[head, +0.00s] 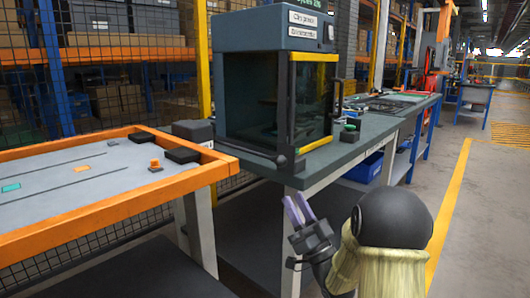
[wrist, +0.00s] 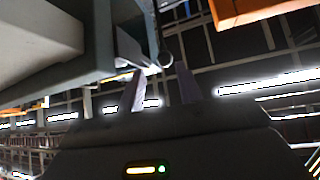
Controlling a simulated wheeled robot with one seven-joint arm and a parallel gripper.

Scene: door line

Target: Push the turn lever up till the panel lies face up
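A dark cabinet (head: 250,95) with a glass door and yellow trim stands on the grey bench (head: 352,150). A grey box (head: 193,130) sits between panel and cabinet. A bench leg (head: 291,245) is close beside my gripper. The aisle (head: 480,210) at right is clear.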

